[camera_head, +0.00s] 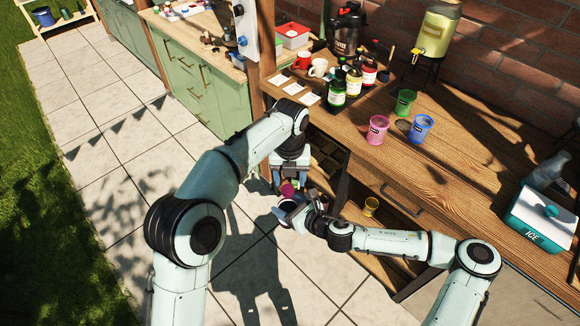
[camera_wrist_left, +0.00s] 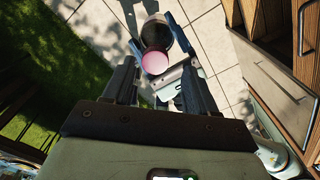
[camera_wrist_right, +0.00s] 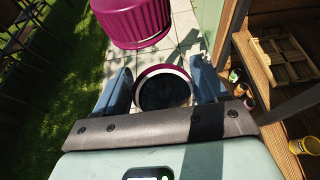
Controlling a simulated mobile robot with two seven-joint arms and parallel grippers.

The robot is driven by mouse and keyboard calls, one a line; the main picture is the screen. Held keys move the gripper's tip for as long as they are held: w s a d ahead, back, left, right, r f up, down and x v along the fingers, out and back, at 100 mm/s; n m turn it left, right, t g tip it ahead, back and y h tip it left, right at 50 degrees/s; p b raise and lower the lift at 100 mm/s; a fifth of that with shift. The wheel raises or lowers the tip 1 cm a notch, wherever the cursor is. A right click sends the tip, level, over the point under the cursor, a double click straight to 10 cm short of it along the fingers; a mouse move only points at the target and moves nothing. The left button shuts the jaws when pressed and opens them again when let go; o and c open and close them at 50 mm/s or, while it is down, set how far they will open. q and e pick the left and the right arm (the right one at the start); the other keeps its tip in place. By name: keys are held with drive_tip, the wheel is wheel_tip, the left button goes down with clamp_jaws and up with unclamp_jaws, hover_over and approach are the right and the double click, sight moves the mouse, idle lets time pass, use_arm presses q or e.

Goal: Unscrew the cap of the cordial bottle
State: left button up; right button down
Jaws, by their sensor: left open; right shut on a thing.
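A magenta ribbed cap (camera_wrist_right: 132,22) shows large at the top of the right wrist view. It also shows as a pink disc in the left wrist view (camera_wrist_left: 155,62). My left gripper (camera_head: 290,182) points down with its fingers open on either side of the cap. My right gripper (camera_head: 294,212) is lower and shut on the cordial bottle, whose dark round top with a pink rim (camera_wrist_right: 164,90) sits between its fingers. In the right wrist view the cap appears apart from this top. The bottle is mostly hidden in the head view.
Both grippers are over paving in front of the wooden counter (camera_head: 465,165). Several dark bottles (camera_head: 337,90), pink, green and blue cups (camera_head: 378,130) and an ice box (camera_head: 540,220) stand on it. A yellow cup (camera_head: 371,206) is on the lower shelf.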

use_arm(q)
drive_tip(key=shift+f, duration=1.35)
